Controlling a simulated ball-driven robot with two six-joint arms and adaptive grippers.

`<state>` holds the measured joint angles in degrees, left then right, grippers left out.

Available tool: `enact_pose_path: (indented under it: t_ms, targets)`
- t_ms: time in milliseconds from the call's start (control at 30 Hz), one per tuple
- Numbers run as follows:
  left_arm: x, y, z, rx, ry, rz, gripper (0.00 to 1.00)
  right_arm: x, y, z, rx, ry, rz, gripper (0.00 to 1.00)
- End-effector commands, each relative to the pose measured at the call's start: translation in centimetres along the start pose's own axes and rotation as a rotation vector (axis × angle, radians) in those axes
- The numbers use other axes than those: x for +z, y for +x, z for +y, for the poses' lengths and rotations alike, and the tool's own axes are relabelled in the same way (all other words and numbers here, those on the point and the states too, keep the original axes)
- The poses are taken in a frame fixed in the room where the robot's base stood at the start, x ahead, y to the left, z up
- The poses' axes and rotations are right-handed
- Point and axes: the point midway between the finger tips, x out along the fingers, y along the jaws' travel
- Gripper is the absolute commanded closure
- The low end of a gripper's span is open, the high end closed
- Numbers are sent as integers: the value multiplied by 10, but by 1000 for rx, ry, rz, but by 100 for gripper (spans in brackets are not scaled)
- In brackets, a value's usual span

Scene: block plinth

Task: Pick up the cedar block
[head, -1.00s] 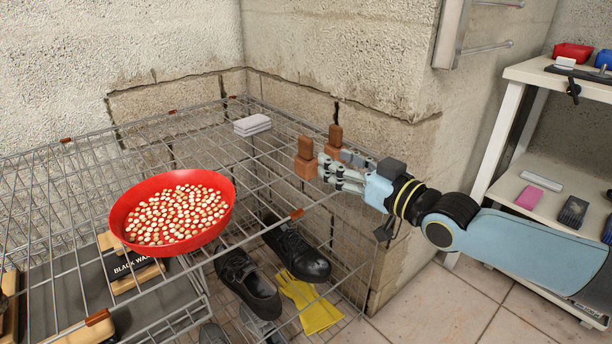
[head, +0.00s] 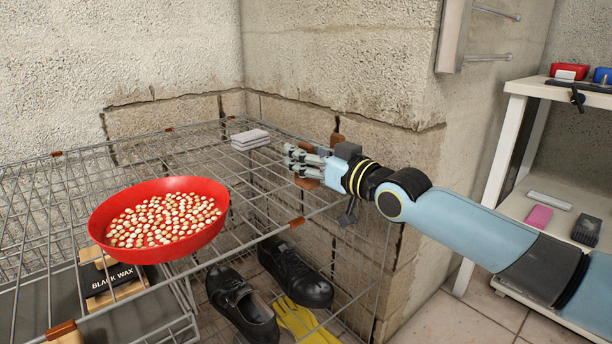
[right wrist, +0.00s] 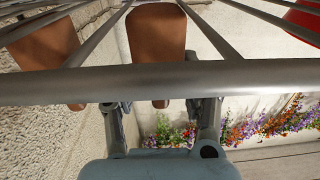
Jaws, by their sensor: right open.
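Two reddish-brown blocks stand near the right end of the wire rack; I cannot tell by look which is cedar. The nearer one (head: 307,183) is mostly hidden behind my right gripper (head: 292,159) in the head view. The farther one (head: 337,134) shows just above the wrist. In the right wrist view, one brown block (right wrist: 156,40) appears ahead between the fingers, and another brown block (right wrist: 42,50) lies to the left. My right gripper (right wrist: 162,112) is open, its fingers spread, with nothing visibly held. My left gripper is out of view.
The wire rack (head: 150,143) carries a red bowl (head: 100,225) of beans and a folded grey cloth (head: 250,139). A grey bar (right wrist: 160,82) crosses close before the wrist camera. Black shoes (head: 295,275) sit below. A wall stands behind; white shelves (head: 500,130) stand right.

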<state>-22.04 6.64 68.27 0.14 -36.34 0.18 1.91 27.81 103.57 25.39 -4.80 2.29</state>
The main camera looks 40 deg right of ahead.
Motion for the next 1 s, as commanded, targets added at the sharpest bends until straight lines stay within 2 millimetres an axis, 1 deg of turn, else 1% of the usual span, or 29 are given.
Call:
enact_pose_path:
  t_ms: [200,267,500,567,1000]
  targets:
    - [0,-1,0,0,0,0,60,0,0,0,0,0,0,56]
    - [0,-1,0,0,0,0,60,0,0,0,0,0,0,62]
    - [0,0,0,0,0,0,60,0,0,0,0,0,-1,94]
    - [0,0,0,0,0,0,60,0,0,0,0,0,-1,100]
    - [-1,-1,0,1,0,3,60,-2,0,0,0,0,-1,100]
